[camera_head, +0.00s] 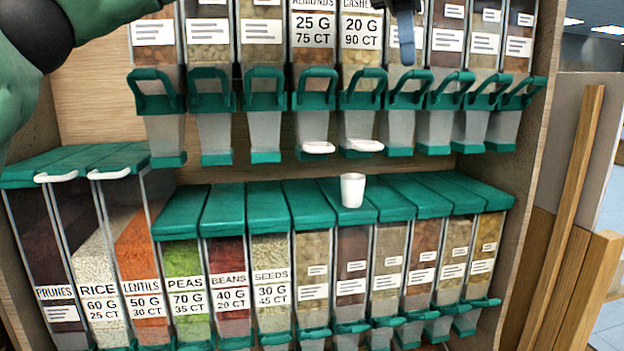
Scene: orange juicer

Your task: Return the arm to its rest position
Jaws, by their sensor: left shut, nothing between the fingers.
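My left arm (28,50) comes in at the upper left corner, close to the camera. The dark tip of my left gripper (406,50) hangs down from the top edge, right of centre, in front of the upper row of dispensers. It is shut and holds nothing. The rest of that gripper is cut off by the top edge. My right gripper is out of view.
Upper dispensers (313,28) with green handles hang above a lower row of bins with green lids (264,207). A white cup (352,190) stands upright on a lower lid. A wooden side panel (533,160) bounds the shelf at right.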

